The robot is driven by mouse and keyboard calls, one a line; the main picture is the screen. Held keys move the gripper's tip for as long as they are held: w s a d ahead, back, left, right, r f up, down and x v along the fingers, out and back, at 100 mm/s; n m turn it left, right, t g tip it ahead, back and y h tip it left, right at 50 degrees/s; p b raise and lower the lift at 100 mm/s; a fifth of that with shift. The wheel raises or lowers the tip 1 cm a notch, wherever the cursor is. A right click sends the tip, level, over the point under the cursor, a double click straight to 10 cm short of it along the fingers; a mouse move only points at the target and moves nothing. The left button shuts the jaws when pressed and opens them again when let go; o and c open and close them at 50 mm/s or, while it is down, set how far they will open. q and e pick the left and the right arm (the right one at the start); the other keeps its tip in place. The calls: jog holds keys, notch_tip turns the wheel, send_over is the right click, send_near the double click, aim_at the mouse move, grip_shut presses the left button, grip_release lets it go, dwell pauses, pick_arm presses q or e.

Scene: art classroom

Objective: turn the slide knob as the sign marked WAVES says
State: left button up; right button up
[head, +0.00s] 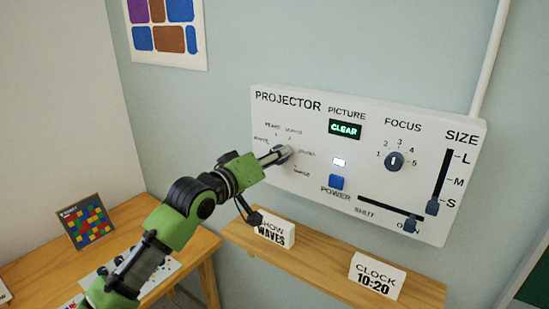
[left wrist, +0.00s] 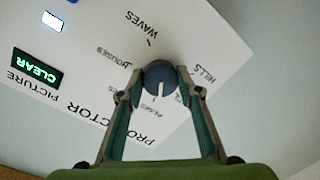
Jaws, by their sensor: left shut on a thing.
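The slide knob (left wrist: 160,76) is a round blue-grey knob at the left of the white projector panel (head: 385,125). My left gripper (head: 279,155) reaches it from the left and is shut on it, with one finger on each side in the left wrist view (left wrist: 161,80). The HILLS label (left wrist: 203,72) is at the right. A sign reading SHOW WAVES (head: 273,231) stands on the shelf. My right gripper is not in view.
The panel also has a lit CLEAR display (head: 345,128), a blue POWER button (head: 336,182), a focus knob (head: 395,161) and two sliders. The wooden shelf (head: 335,266) below holds a CLOCK 10:20 sign (head: 376,276). A table (head: 190,253) stands at the left.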

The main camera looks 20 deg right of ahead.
pick_arm(q)
jog(key=shift+w+a+f+m+t+h+b, duration=0.1)
jog(key=shift+m+t+h+b, duration=0.2)
jog(key=shift+m, duration=4.85)
jog(key=shift+s+d+f+m+t+h+b, duration=0.1)
jog(key=shift+m+t+h+b, duration=0.2)
jog(key=shift+m, duration=4.9)
jog(key=shift+w+a+m+t+h+b, duration=0.15)
jog(key=shift+m+t, duration=0.25)
jog(key=shift+m, duration=4.75)
jog(key=o, duration=1.1)
